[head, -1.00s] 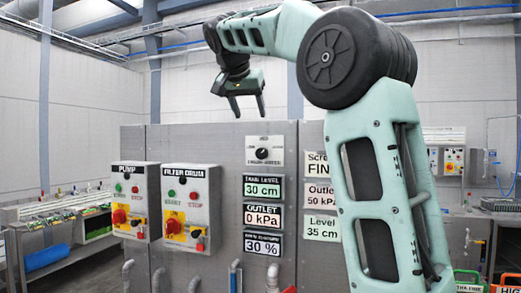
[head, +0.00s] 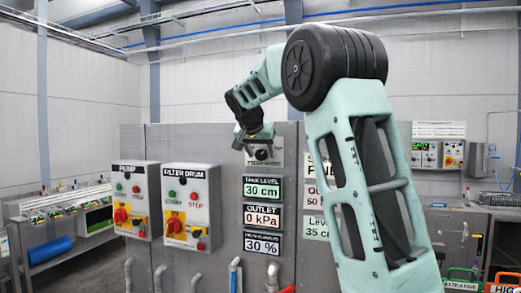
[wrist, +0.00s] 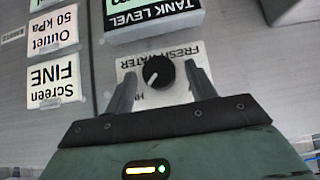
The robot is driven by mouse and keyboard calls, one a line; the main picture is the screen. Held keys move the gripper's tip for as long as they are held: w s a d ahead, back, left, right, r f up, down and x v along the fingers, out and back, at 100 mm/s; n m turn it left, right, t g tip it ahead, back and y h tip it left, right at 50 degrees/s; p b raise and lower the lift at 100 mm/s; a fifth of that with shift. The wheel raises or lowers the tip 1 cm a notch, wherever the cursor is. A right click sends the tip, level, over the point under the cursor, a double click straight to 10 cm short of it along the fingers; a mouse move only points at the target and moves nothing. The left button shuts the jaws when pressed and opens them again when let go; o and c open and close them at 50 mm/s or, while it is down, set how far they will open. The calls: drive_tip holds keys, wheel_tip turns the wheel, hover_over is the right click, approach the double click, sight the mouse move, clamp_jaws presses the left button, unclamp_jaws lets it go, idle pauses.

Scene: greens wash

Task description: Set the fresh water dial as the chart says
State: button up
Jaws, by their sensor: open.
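The fresh water dial is a round black knob on a white plate; it shows in the head view (head: 262,154) and the wrist view (wrist: 159,73). A pale mark on the knob points toward the lower left in the wrist view, which sees the panel upside down. My gripper (wrist: 161,80) is open, with one finger on each side of the knob. I cannot tell whether the fingers touch it. The chart cards read Screen FINE (wrist: 54,86), Outlet 50 kPa (wrist: 52,32) and Level 35 cm (head: 316,229), the last partly behind my arm.
Below the dial are displays: tank level 30 cm (head: 262,188), outlet 0 kPa (head: 262,216) and one at 30 % (head: 262,243). The pump box (head: 136,200) and filter drum box (head: 190,207) stand out from the panel at left. Pipes rise along the bottom.

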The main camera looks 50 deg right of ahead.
drive_tip(key=c, duration=1)
drive_tip(key=shift+w+g, duration=0.1)
drive_tip(key=shift+g, duration=0.2)
drive_tip(key=n+g, duration=0.1)
drive_tip(key=n+g+h+p, duration=0.1)
drive_tip(key=shift+w+a+g+h, duration=0.15)
drive_tip(key=shift+w+g+h, duration=0.1)
drive_tip(key=shift+g+h, duration=0.05)
drive_tip(key=shift+w+f+n+g+h+p, duration=0.1)
drive_tip(key=shift+n+g+h+p, duration=0.15)
drive_tip(key=shift+n+g+h, duration=0.25)
drive_tip(key=shift+w+f+n+g+h+p, duration=0.1)
drive_tip(key=shift+n+g+h+p, duration=0.15)
drive_tip(key=shift+g, duration=0.45)
drive_tip(key=n+g+h, duration=0.1)
drive_tip(key=g, duration=0.1)
drive_tip(key=n+g+h, duration=0.1)
drive_tip(key=shift+w+a+f+n+h+b, duration=0.15)
drive_tip(key=shift+f+n+h+b, duration=0.1)
drive_tip(key=shift+n+h+b, duration=0.1)
drive_tip(key=n+h, duration=0.1)
drive_tip(key=n+g+h+b, duration=0.1)
drive_tip(key=shift+f+n+g, duration=0.25)
drive_tip(key=shift+n+g, duration=0.05)
drive_tip(key=shift+h, duration=0.3)
drive_tip(key=o, duration=1)
